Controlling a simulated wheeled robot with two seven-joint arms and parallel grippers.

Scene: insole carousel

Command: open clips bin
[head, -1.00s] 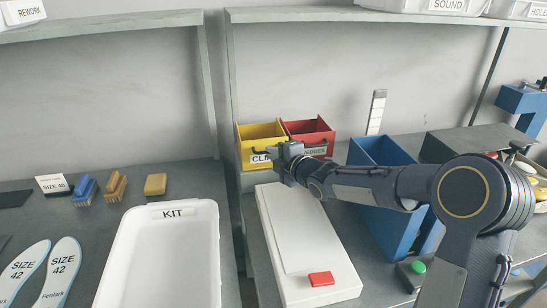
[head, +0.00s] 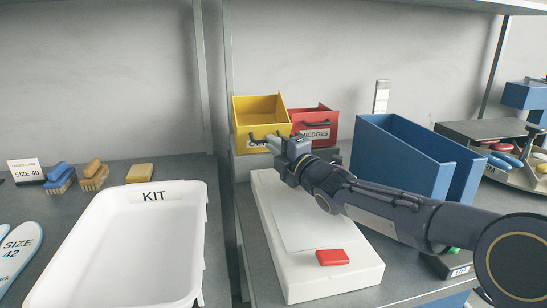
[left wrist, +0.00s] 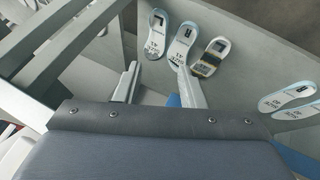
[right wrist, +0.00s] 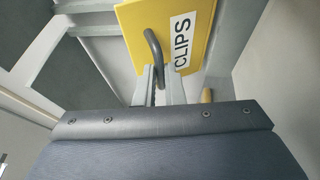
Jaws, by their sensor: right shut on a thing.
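The yellow clips bin (head: 260,106) sits on a ledge behind the white board, its front standing forward of the red wedges bin (head: 315,117) beside it. Its label reads CLIPS in the right wrist view, partly hidden in the head view by my right gripper. My right gripper (head: 275,144) is shut on the dark handle (right wrist: 152,47) on the yellow front; the fingers (right wrist: 160,82) are close together around its lower end. My left gripper (left wrist: 160,84) is outside the head view; in the left wrist view its fingers are apart with nothing between them.
Insoles (left wrist: 183,40) lie beyond my left gripper.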

